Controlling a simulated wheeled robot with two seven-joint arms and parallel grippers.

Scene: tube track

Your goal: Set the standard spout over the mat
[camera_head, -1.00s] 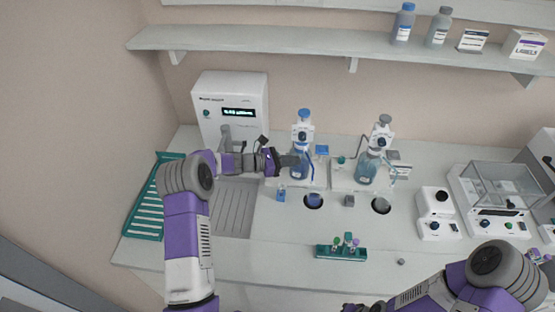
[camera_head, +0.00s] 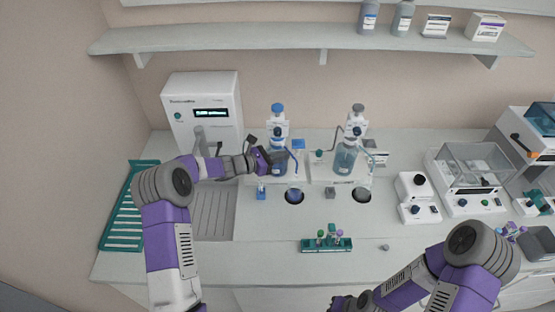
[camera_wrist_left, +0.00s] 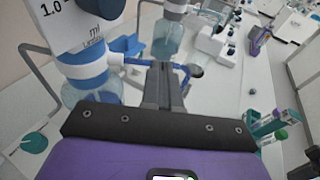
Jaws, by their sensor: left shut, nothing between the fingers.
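The left dispenser bottle (camera_head: 278,160) has a blue cap and a thin blue spout (camera_head: 292,158) pointing right and forward. In the left wrist view the blue spout (camera_wrist_left: 140,61) runs sideways just beyond my fingers. I cannot tell whether they touch. A round black mat (camera_head: 294,198) lies in front of this bottle, with something pale and clear above it. My left gripper (camera_head: 269,160) is shut and empty, beside the bottle; its fingers also show in the left wrist view (camera_wrist_left: 163,85). My right gripper (camera_head: 340,303) is at the bottom edge, mostly cut off. No label reading "standard" is legible.
A second dispenser bottle (camera_head: 345,158) with a grey cap stands to the right, near another black mat (camera_head: 363,196). A green tube rack (camera_head: 326,245) stands in front. A white machine (camera_head: 203,115) and green drying rack (camera_head: 122,215) are left. The front counter is mostly clear.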

